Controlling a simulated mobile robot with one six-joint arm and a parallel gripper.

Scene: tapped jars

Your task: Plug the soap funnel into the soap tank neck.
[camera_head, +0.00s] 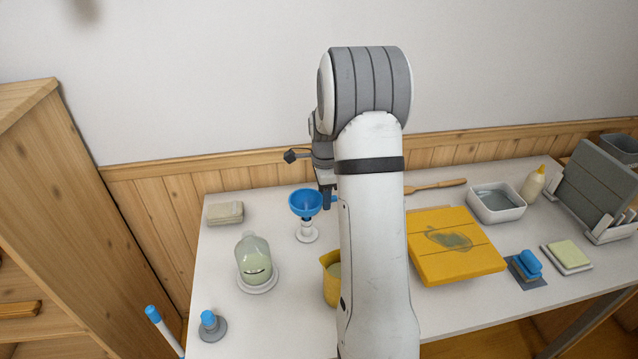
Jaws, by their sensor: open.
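The blue funnel (305,203) stands upright on a small white stand (307,235) toward the back left of the table. The soap tank (254,262), a clear bottle with pale green soap low inside, stands on a round white base, in front and to the left of the funnel. Its neck is at the top, and no funnel is in it. My gripper (327,197) points down just right of the funnel, near its blue handle. It is open; my arm hides part of it, and I cannot tell whether a finger touches the handle.
A yellow jug (331,278) stands partly behind my arm. A blue-topped stopper (210,324) is at the front left, and a soap block (225,213) at the back left. A yellow board (455,262) lies right of my arm. Bare table surrounds the tank.

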